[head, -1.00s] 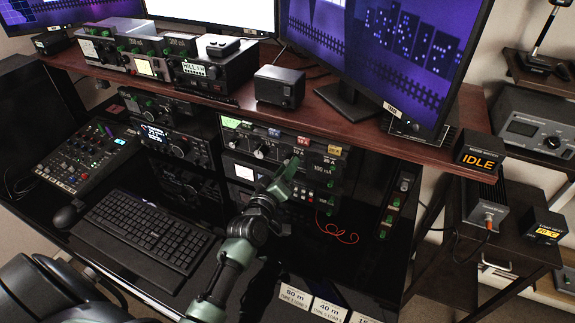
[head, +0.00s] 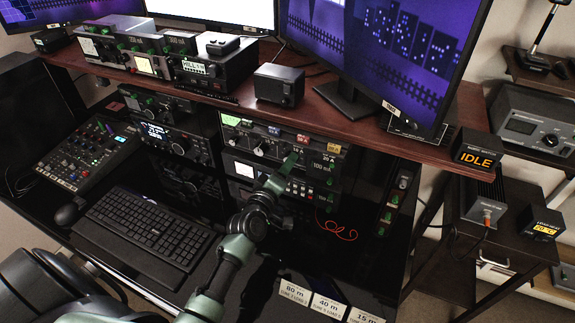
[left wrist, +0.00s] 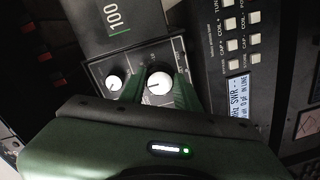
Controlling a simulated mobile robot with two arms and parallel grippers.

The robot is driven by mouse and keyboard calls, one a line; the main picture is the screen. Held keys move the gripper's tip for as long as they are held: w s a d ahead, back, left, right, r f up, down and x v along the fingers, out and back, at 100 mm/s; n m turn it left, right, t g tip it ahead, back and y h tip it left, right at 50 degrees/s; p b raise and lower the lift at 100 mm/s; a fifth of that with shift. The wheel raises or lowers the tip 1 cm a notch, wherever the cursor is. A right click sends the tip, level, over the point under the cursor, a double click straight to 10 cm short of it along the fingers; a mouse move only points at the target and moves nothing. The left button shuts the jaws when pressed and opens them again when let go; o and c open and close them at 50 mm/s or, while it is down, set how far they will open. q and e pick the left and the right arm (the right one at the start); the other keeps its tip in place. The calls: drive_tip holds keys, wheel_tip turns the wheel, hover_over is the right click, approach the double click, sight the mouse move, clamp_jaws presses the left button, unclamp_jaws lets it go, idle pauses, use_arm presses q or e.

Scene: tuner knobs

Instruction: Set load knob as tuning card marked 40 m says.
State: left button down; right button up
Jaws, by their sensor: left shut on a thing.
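My left gripper (head: 292,159) reaches the front of the rack unit labelled 100 m (head: 325,164) below the shelf. In the left wrist view its green fingers (left wrist: 165,88) are shut around a round white-faced knob (left wrist: 158,82) with a small dark mark. A smaller white-faced knob (left wrist: 113,82) sits beside it, outside the fingers. The label of the held knob is not readable, so I cannot tell whether it is the load knob. The tuning card marked 40 m (head: 326,306) lies at the front edge between two other cards; its small lower line is too blurred to read surely.
The 80 m card (head: 293,292) and the 15 m card (head: 366,317) flank the 40 m card. The wooden shelf (head: 360,137) overhangs the rack. A red cable (head: 340,230) hangs right of my arm. A sign (head: 478,161) reads IDLE. The keyboard (head: 145,228) lies left.

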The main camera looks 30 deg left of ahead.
use_arm(q)
drive_tip(key=c, duration=1)
unclamp_jaws()
drive_tip(key=s, duration=0.4)
drive_tip(key=s+b, duration=0.1)
drive_tip(key=s, duration=0.2)
drive_tip(key=shift+s+d+r, duration=0.15)
drive_tip(key=shift+s+d, duration=0.05)
drive_tip(key=shift+s, duration=0.15)
drive_tip(key=shift+s, duration=0.1)
